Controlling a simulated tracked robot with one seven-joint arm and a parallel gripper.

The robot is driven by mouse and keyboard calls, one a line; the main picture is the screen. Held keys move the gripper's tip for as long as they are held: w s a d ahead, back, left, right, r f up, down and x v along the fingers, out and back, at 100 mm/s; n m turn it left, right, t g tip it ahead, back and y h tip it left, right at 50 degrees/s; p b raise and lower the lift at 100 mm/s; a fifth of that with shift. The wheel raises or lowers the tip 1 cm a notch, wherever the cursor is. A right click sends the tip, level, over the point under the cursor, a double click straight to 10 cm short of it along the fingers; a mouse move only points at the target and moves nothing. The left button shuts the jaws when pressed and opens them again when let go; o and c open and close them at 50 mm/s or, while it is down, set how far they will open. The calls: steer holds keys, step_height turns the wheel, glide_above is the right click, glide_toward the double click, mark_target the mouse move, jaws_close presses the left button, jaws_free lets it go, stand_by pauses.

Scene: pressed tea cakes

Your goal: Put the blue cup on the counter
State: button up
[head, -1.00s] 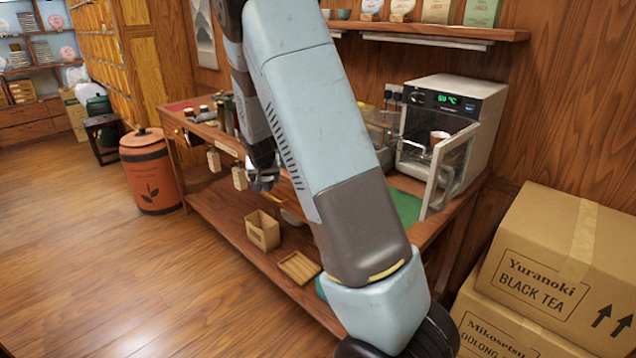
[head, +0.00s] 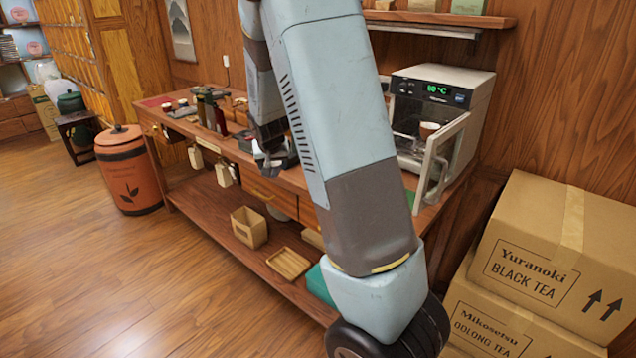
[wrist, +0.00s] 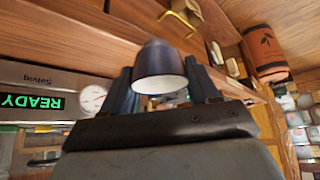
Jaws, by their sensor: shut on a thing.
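My gripper (head: 277,160) is in front of the near long side of the wooden counter (head: 268,192), about level with its top edge. In the wrist view my gripper (wrist: 163,88) is shut on a dark blue cup (wrist: 158,60), which sits between the two fingers with its pale inside showing. The cup is not clearly seen in the head view. My arm hides the middle of the counter. The wrist picture looks upside down.
A heater oven (head: 440,92) with an open glass door (head: 436,165) stands at the counter's right end, a small cup inside. Cartons (head: 545,245) are stacked at right. An orange barrel (head: 128,170) stands left. A lower shelf holds a wooden box (head: 249,228) and tray (head: 289,263).

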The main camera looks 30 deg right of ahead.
steer(key=s+d+r, duration=0.4)
steer(key=s+d, duration=0.1)
steer(key=s, duration=0.3)
steer(key=s+d+r, duration=0.4)
steer(key=s+d, duration=0.2)
steer(key=s, duration=0.2)
steer(key=w+d+f, duration=0.1)
steer(key=w+f, duration=0.1)
steer(key=w, duration=0.2)
steer(key=w+d+f, duration=0.1)
steer(key=w+f, duration=0.2)
steer(key=w, duration=0.1)
steer(key=w+d+f, duration=0.1)
steer(key=w+f, duration=0.2)
steer(key=w, duration=0.1)
steer(key=shift+f, duration=0.1)
steer(key=shift+x, duration=0.85)
steer(key=shift+w+f, duration=0.1)
steer(key=shift+f, duration=1.4)
steer(key=o, duration=1.1)
steer(key=shift+c, duration=0.2)
